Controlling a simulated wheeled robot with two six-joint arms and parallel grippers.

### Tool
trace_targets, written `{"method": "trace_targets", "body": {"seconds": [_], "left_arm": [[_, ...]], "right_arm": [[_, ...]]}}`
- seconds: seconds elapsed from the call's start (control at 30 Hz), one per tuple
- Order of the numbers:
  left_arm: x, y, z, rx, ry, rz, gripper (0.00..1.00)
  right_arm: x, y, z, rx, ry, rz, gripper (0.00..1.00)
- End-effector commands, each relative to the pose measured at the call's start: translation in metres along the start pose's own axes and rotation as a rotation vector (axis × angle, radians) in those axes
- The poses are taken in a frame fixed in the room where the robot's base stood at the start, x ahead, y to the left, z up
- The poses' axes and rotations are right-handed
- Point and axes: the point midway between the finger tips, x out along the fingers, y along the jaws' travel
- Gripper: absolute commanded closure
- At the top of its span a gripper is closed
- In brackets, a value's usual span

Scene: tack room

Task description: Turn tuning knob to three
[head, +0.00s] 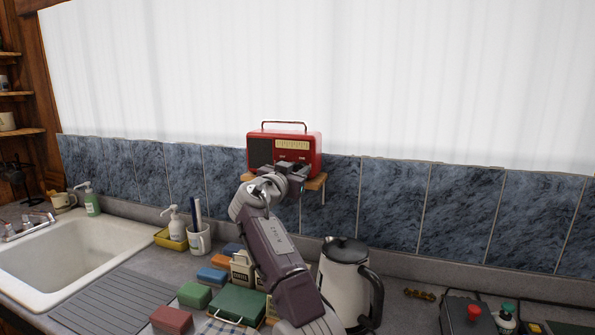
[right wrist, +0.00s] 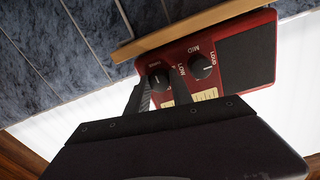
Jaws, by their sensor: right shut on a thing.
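The red radio (head: 313,152) with a dark speaker grille and pale dial stands on a small wooden shelf (head: 316,183) against the tiles. In the right wrist view the radio (right wrist: 247,52) appears upside down. Its tuning knob (right wrist: 158,79) is dark and lies between the fingers of my right gripper (right wrist: 160,88), which are shut on it. The knob's mark and numbers are too small or hidden to read. A second knob (right wrist: 201,67) beside it is labelled low, mid and loud. In the head view my right gripper (head: 282,174) covers the radio's lower front. My left gripper is not in view.
A kettle (head: 342,275) stands right of my right arm. A sink (head: 70,250) is at the far left.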

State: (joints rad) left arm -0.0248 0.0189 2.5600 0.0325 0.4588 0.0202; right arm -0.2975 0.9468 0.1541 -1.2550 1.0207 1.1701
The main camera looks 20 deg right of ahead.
Motion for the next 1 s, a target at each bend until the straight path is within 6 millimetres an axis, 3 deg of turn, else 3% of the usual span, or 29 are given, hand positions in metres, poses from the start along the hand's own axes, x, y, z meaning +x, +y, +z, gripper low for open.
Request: {"method": "trace_targets", "body": {"seconds": [0.23,0.27,0.33,0.67,0.9,1.0], "left_arm": [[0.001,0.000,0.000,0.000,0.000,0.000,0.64],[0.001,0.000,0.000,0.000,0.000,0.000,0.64],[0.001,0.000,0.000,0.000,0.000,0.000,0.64],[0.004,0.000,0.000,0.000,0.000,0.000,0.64],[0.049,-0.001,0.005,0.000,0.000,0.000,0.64],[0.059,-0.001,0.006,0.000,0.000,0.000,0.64]], "right_arm": [[0.001,0.000,0.005,-0.004,-0.010,0.003,1.00],[0.001,0.000,0.005,-0.004,-0.010,0.003,0.70],[0.001,0.000,0.005,-0.003,-0.009,0.002,0.51],[-0.002,0.000,0.003,-0.002,-0.002,0.000,0.51],[-0.049,0.001,0.012,0.001,-0.003,-0.003,0.51],[-0.069,0.000,0.009,0.000,-0.004,-0.004,0.51]]}}
